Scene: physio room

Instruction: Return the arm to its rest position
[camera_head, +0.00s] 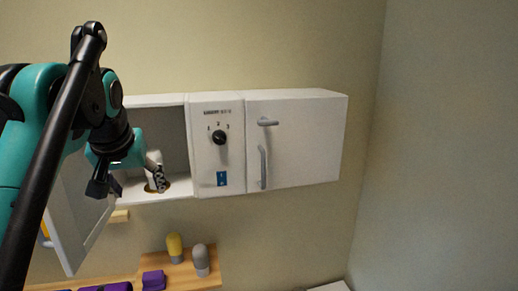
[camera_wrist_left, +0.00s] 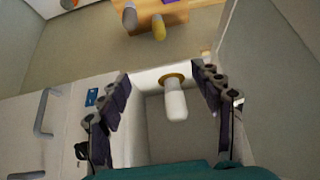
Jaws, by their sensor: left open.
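My left arm comes in from the left in the head view, and its gripper (camera_head: 128,180) is at the open left compartment of the white wall cabinet (camera_head: 295,140). The left wrist view shows the gripper (camera_wrist_left: 161,74) open, its two fingers spread wide. Between them, beyond the palm, a white rounded bulb (camera_wrist_left: 176,105) stands in a gold ring (camera_wrist_left: 172,78) on the compartment floor. I see a gap between the bulb and each finger. In the head view the gripper partly hides the bulb and the gold ring (camera_head: 150,189). My right gripper is not in view.
The cabinet's open door (camera_head: 75,225) hangs at the left, close to my arm. A dial (camera_head: 219,137) and closed door handles (camera_head: 263,165) are right of the compartment. Below, a yellow bulb (camera_head: 174,246) and a grey bulb (camera_head: 201,260) stand on a wooden board.

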